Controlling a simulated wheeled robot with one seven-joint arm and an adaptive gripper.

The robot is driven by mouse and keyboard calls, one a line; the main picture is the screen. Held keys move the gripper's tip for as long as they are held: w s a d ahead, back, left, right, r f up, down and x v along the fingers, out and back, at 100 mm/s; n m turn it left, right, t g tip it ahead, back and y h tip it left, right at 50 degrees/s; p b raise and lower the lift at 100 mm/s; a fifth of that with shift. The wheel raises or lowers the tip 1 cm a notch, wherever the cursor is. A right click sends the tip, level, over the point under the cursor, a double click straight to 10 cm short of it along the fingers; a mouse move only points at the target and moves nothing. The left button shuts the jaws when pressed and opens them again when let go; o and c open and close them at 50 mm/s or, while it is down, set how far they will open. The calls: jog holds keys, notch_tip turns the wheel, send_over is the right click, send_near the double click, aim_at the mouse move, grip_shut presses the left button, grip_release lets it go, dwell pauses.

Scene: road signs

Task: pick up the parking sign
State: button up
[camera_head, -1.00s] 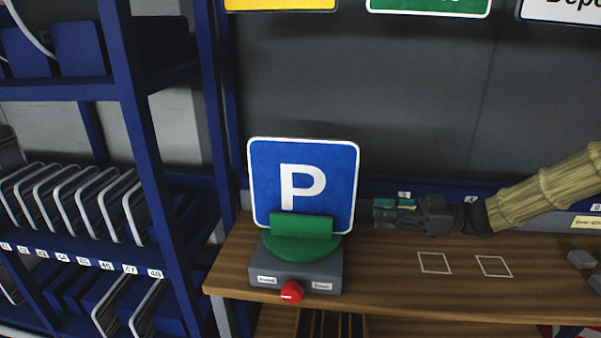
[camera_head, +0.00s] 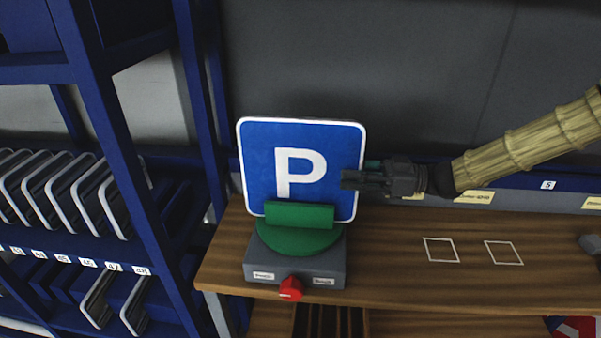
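The parking sign (camera_head: 334,150), a blue square with a white border and a white P, stands upright in the green holder (camera_head: 299,216). The holder sits on a grey box base (camera_head: 257,263) with a red knob (camera_head: 290,288) on its front. My gripper (camera_head: 346,179) comes from the right, and its fingertips overlap the sign's right edge in the picture. The fingers appear small and dark; I cannot tell whether they touch the sign or how far apart they are.
The wooden bench (camera_head: 400,285) is mostly clear on the right, with two white square outlines (camera_head: 441,250) marked on it. A blue rack (camera_head: 113,150) with several slotted plates stands at the left. A grey block (camera_head: 590,243) lies at the right edge.

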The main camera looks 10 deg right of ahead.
aim_at(336, 180)
jog(key=p+x, duration=0.1)
jog(key=x, duration=0.2)
jog(key=shift+a+r, duration=0.1)
jog(key=shift+a, duration=0.3)
jog(key=shift+w+a, duration=0.1)
jog(key=shift+a, duration=0.55)
grip_shut()
jog(key=shift+r, duration=0.1)
